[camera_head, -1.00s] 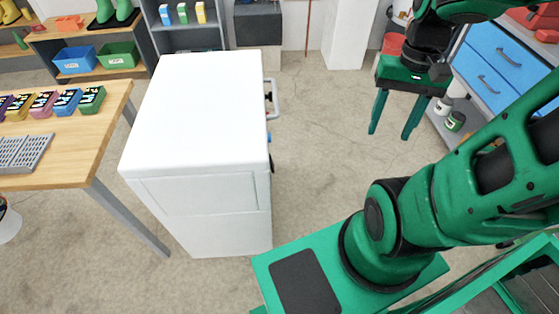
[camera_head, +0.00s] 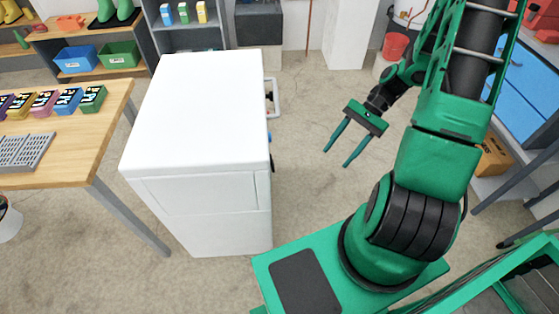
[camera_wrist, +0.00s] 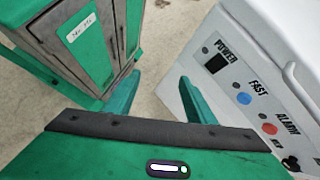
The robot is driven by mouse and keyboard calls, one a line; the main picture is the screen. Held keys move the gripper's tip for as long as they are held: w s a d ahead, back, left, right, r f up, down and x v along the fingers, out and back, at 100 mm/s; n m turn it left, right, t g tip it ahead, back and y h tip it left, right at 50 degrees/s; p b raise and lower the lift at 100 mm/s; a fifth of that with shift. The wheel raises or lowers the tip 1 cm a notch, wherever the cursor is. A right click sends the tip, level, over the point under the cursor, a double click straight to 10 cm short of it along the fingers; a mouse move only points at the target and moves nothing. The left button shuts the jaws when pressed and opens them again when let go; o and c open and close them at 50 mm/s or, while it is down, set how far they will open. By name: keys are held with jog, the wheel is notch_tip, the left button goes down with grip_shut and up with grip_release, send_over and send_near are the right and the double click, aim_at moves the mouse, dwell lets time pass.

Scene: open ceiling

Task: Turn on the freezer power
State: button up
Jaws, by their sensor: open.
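The white freezer (camera_head: 205,110) stands in the middle left of the head view, its handle and controls on its right side. In the wrist view the freezer's panel (camera_wrist: 258,100) is at the right. It carries a black POWER switch (camera_wrist: 216,62), a blue FAST button (camera_wrist: 244,98), a red ALARM light (camera_wrist: 269,128) and a dark knob (camera_wrist: 291,163). My gripper (camera_head: 335,158) is open and empty, to the right of the freezer and apart from it. In the wrist view its fingers (camera_wrist: 155,95) are spread, the right one near the panel's lower left edge.
A wooden table (camera_head: 85,175) with several coloured boxes stands left of the freezer. Blue drawers (camera_head: 515,85) are at the right. A red bucket (camera_head: 396,46) stands at the back. The floor between freezer and drawers is mostly clear.

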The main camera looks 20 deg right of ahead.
jog(key=w+a+f+m+t+y, duration=0.4)
jog(key=a+f+m+t+y, duration=0.15)
jog(key=f+y, duration=0.2)
jog(key=m+t+y, duration=0.1)
jog(key=m+t, duration=0.2)
send_near(272, 163)
jog(key=w+a+f, duration=0.1)
jog(key=w+a, duration=0.3)
jog(key=a, duration=0.2)
jog(key=shift+f, duration=0.2)
jog(key=shift+w+g, duration=0.1)
jog(key=shift+g, duration=0.15)
jog(key=shift+c, duration=0.3)
jog(key=c, duration=1)
